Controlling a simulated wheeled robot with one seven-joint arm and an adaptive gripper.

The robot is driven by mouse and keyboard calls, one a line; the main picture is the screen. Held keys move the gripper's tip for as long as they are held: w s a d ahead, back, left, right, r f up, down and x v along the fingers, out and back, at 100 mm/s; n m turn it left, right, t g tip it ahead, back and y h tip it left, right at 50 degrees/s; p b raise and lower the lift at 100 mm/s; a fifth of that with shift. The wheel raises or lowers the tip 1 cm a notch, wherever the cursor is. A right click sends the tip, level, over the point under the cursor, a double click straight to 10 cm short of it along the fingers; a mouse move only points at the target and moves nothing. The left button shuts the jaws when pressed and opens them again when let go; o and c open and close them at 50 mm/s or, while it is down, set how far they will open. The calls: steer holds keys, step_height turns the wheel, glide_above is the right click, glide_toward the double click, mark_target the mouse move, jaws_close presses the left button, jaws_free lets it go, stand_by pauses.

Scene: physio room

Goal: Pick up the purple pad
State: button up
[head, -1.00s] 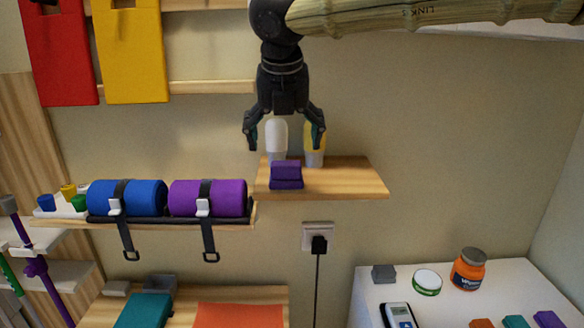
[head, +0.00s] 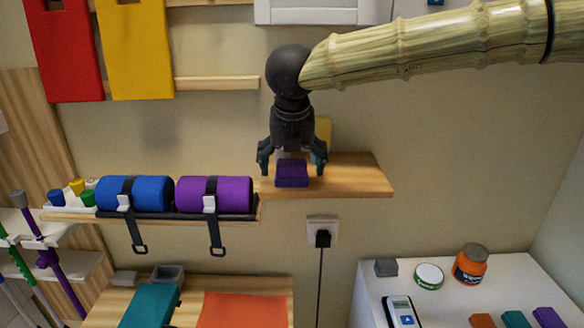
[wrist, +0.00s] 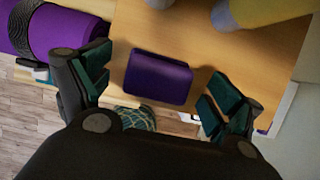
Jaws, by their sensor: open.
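The purple pad (head: 292,175) lies on the small wooden wall shelf (head: 360,178), close to its front edge. My gripper (head: 291,168) points down over it, open, with one finger to each side. In the wrist view the pad (wrist: 158,80) lies between the two dark green fingertips (wrist: 160,82), with a visible gap to each side. Nothing is held. I cannot tell exactly how far the fingertips are above the shelf.
A yellow bottle (head: 323,130) stands just behind my gripper; a pale one beside it is mostly hidden. Left is a rack with blue (head: 139,194) and purple (head: 213,194) rolls. Another purple block (head: 549,317) lies on the white table (head: 365,290). A socket (head: 322,232) is below.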

steer(key=shift+w+f, duration=0.2)
steer(key=shift+f, duration=0.2)
steer(key=shift+s, duration=0.1)
steer(key=c, duration=1.1)
steer(key=shift+c, duration=0.2)
steer(key=shift+r+b, duration=0.7)
steer(key=shift+r, duration=0.75)
steer(key=shift+s+r, duration=0.1)
steer(key=shift+r, duration=0.15)
steer(key=s+d+b, duration=0.2)
steer(key=s, duration=0.5)
steer(key=s+d+r+b, duration=0.1)
steer(key=s+d+b, duration=0.1)
steer(key=s, duration=0.5)
steer(key=shift+s+d+r+b, duration=0.3)
steer(key=shift+s+d+b, duration=0.1)
steer(key=shift+d, duration=0.2)
